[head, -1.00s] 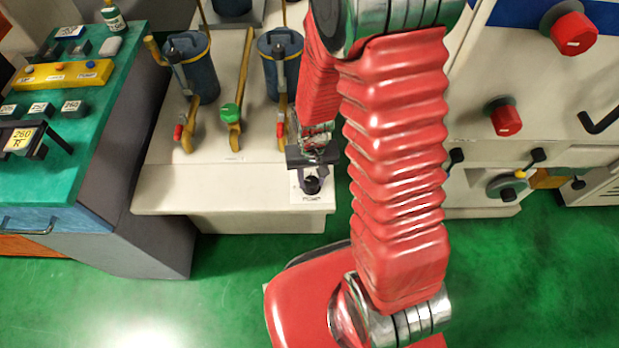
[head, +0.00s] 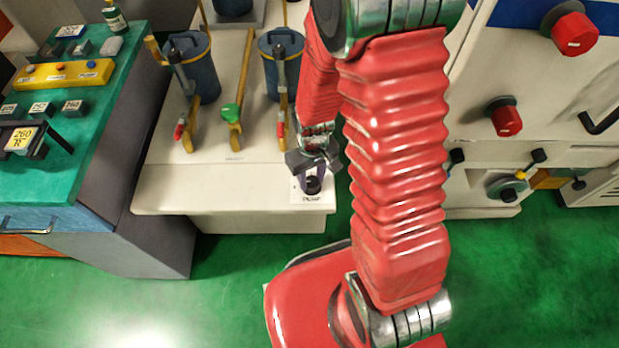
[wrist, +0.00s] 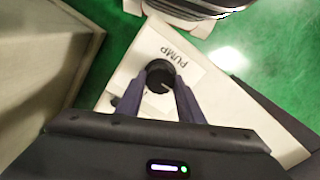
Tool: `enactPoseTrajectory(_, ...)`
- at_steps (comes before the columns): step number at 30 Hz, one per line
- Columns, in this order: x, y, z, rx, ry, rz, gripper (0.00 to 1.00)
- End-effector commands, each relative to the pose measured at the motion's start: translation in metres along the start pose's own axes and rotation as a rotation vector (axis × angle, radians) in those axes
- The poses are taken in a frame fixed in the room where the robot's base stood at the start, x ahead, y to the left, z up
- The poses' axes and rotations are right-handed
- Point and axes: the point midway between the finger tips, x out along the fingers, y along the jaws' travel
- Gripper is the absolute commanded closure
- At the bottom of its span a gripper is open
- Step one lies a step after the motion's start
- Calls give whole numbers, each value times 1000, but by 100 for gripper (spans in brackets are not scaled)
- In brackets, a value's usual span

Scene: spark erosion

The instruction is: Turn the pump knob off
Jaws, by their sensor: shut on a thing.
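The pump knob (head: 312,185) is a small black round knob on a white label marked PUMP (head: 310,198), near the front right corner of the white bench. In the wrist view the knob (wrist: 160,74) sits between the dark fingertips of my gripper (wrist: 158,85). My gripper (head: 313,172) points down from above and is shut on the knob. In the head view the gripper partly hides the knob. A pale mark shows on the knob's top in the wrist view, but I cannot tell its setting.
A white machine with red knobs (head: 506,118) stands right. A green-topped console (head: 80,135) stands left.

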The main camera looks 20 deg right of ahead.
Motion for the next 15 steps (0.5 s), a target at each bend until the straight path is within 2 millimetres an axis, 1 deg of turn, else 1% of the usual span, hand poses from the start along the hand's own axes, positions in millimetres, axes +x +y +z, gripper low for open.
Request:
enactPoseTrajectory(1, -2, 1, -6, 0, 16, 3, 88)
enactPoseTrajectory(2, -2, 1, -6, 0, 16, 3, 65)
enactPoseTrajectory(3, -2, 1, -6, 0, 16, 3, 62)
enactPoseTrajectory(9, -1, 1, -4, 1, 8, 2, 48)
enactPoseTrajectory(15, -1, 0, -2, 1, 5, 1, 47)
